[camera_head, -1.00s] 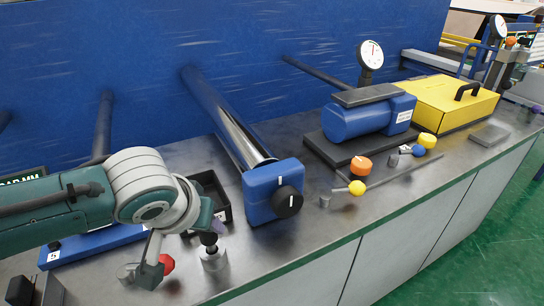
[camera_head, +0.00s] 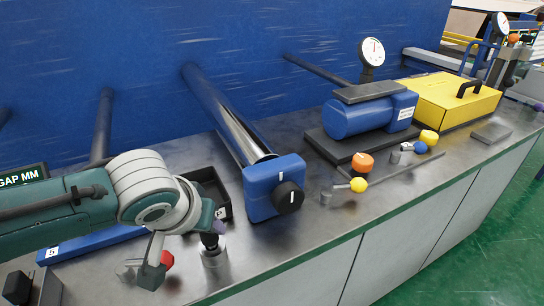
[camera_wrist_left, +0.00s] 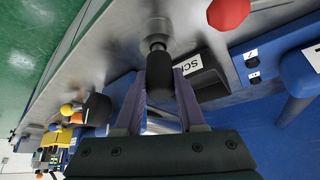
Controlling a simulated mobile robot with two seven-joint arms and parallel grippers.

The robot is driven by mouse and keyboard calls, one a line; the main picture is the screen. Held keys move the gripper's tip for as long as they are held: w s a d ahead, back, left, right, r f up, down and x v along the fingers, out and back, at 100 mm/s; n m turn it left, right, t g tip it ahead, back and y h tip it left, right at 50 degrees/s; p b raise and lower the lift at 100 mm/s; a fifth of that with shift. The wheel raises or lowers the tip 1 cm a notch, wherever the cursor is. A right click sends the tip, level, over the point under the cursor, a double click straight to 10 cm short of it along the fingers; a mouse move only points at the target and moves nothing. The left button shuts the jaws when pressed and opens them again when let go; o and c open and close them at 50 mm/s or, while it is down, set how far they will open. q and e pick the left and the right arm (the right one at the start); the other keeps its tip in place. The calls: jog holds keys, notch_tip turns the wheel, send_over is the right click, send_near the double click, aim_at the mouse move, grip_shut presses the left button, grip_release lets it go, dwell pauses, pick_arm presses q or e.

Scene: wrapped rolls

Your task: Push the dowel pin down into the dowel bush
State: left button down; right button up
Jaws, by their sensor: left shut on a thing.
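The dowel pin has a black grip (camera_wrist_left: 160,76), and in the head view its dark part (camera_head: 209,240) shows just below my fingers. My left gripper (camera_head: 217,228) is shut on this grip, with a purple finger on each side in the left wrist view (camera_wrist_left: 161,84). The dowel bush (camera_head: 214,257) is a grey metal cylinder on the bench, directly below the pin. It also shows in the wrist view (camera_wrist_left: 157,27), in line with the pin's end. How deep the pin sits is hidden. My right gripper is not in view.
A red knob (camera_head: 166,259) is close left of the bush. A black open tray (camera_head: 224,211) lies behind my gripper. A blue block with a black dial (camera_head: 289,197) stands to the right. The bench front edge (camera_head: 262,280) is near.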

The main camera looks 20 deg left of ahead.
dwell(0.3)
pick_arm(q)
jog(key=shift+c, duration=2.1)
grip_release()
jog(key=shift+s+r+p, duration=0.2)
jog(key=shift+r+p, duration=0.1)
jog(key=shift+r, duration=0.25)
jog(key=p+v, duration=0.2)
jog(key=v, duration=0.6)
jog(key=shift+s+r, duration=0.2)
jog(key=shift+r, duration=0.15)
jog(key=shift+d, duration=0.1)
